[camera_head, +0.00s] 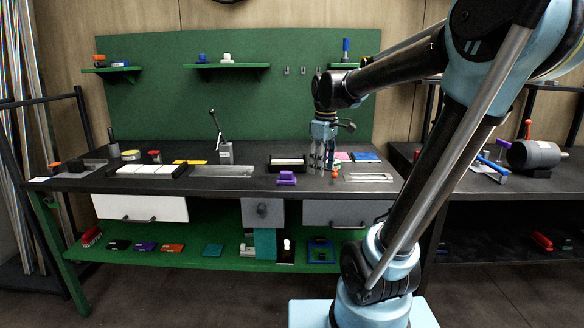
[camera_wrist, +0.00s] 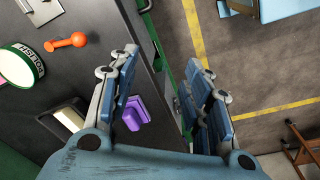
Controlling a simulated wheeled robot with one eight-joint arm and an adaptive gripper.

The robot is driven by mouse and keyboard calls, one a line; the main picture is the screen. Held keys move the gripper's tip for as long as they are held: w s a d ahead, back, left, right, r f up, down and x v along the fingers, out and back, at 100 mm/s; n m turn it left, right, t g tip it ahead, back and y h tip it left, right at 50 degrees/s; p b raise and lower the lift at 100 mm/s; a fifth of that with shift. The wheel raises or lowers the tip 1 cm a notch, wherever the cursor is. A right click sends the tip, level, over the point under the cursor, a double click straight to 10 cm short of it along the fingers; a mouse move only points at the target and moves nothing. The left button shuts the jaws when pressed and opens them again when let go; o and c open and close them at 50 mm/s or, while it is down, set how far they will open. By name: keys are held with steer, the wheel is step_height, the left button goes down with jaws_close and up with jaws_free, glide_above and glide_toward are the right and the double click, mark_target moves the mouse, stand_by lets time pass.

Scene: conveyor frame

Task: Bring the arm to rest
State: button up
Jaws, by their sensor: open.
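My gripper (camera_head: 322,158) points down above the right part of the black workbench (camera_head: 235,181) in the head view, with my arm reaching in from the right. In the wrist view my gripper (camera_wrist: 168,100) shows two blue-padded fingers spread well apart. Nothing is held between them. A purple block (camera_head: 286,178) stands on the bench to the left of my gripper. It also shows in the wrist view (camera_wrist: 136,113), beside the left finger.
A round tin marked POLISH (camera_wrist: 20,65) and an orange knob-ended piece (camera_wrist: 68,41) lie on the bench. A clamp-like stand (camera_head: 225,152) and white-topped tray (camera_head: 150,170) are further left. Drawers (camera_head: 140,208) hang below. Yellow-lined floor (camera_wrist: 240,60) is open beyond the bench edge.

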steer(key=s+d+f+m, duration=0.4)
steer(key=s+f+m, duration=0.1)
steer(key=s+f, duration=0.3)
steer(key=s+d+f+m+t, duration=0.1)
steer(key=s+d+f+m, duration=0.4)
steer(key=s+f, duration=0.3)
steer(key=shift+s+f+m, duration=0.25)
steer(key=shift+s+m, duration=0.05)
steer(key=shift+s, duration=0.8)
steer(key=shift+d, duration=0.1)
